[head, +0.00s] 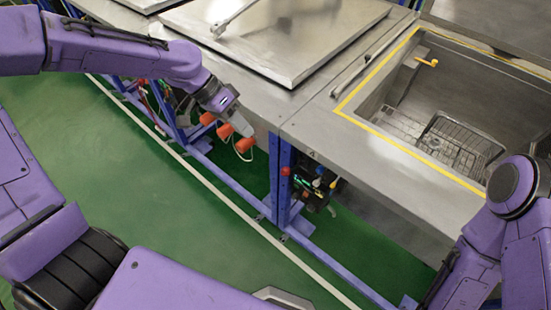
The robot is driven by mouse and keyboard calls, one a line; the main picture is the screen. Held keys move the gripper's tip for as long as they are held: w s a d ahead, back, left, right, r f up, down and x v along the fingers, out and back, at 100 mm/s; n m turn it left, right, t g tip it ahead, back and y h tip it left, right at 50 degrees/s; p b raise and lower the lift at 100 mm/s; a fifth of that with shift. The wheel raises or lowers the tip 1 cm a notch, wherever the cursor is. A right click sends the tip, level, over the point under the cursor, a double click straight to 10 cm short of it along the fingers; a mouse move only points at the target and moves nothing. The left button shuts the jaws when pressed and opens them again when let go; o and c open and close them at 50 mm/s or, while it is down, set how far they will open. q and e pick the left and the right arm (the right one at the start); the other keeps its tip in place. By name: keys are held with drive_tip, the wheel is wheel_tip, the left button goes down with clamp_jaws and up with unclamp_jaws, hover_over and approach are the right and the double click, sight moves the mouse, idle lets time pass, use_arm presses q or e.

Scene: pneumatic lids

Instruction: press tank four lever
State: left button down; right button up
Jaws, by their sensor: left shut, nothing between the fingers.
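The open steel tank (370,116) at the right, edged in yellow tape, has a small mark like a 4 on its front edge. Below that edge, beside a blue post, is a small dark valve unit (316,197) with small yellowish, white and blue parts. Which of these is the lever is too small to tell. My left gripper (238,124) is shut and empty, low in front of the neighbouring closed tank, up and left of the valve unit and apart from it. Orange-red pieces show around its tip. My right arm enters at lower right; its gripper is out of view.
A closed steel lid (275,40) covers the tank on the left. Blue frame posts (281,180) and a low blue rail (235,192) run along the tank fronts. Green floor (130,195) with a white line lies open in front.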

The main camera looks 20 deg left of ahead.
sight(283, 168)
use_arm(q)
drive_tip(key=shift+d+f, duration=0.1)
drive_tip(key=shift+f, duration=0.05)
drive_tip(key=p+x, duration=0.1)
drive_tip(key=x, duration=1.3)
drive_tip(key=shift+p, duration=0.35)
